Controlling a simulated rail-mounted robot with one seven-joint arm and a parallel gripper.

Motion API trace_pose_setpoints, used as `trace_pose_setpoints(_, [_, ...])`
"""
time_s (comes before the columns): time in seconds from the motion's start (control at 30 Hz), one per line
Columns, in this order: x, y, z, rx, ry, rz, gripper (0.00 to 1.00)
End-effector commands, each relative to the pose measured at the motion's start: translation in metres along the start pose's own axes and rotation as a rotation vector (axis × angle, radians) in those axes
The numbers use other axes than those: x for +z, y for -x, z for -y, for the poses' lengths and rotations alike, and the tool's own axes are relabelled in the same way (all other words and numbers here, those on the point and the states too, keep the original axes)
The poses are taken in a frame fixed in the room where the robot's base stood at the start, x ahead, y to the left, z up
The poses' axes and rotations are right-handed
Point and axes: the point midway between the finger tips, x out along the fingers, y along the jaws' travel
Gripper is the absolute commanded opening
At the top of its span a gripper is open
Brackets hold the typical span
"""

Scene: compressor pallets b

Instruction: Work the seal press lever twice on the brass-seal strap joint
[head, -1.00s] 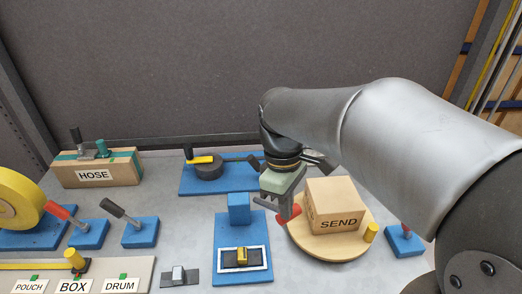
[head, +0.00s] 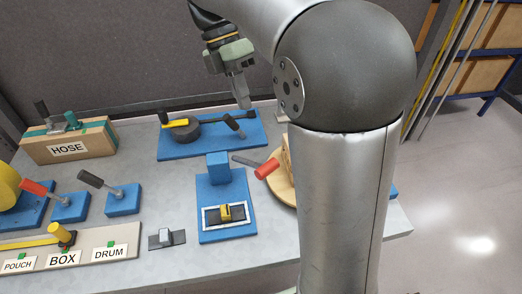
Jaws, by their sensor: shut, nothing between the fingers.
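The seal press stands in the middle of the bench as a blue base (head: 226,188) with a blue upright block (head: 217,166). A grey lever with a red handle (head: 267,169) sticks out to the right of the block. A dark strap piece with a brass-coloured seal (head: 225,212) lies in the white-edged frame at the front of the base. My gripper (head: 241,104) is shut and empty, pointing down above the far blue plate. It is behind and above the red handle, clear of it. A strap piece with a grey seal (head: 166,238) lies left of the base.
The far blue plate (head: 190,149) bears a dark disc and yellow and black handles. The HOSE box (head: 67,149) stands back left. Blue lever blocks (head: 123,200) and a label board (head: 104,241) are front left. My arm hides most of the SEND box and its round wooden turntable (head: 281,190).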

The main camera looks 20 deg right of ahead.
Motion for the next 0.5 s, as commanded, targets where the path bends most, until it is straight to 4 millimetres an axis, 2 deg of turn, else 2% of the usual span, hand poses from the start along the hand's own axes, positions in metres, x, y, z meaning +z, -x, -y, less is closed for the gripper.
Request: trace_pose_setpoints(0.5, [-0.001,-0.101,0.001,-0.003,0.0,-0.001,0.0])
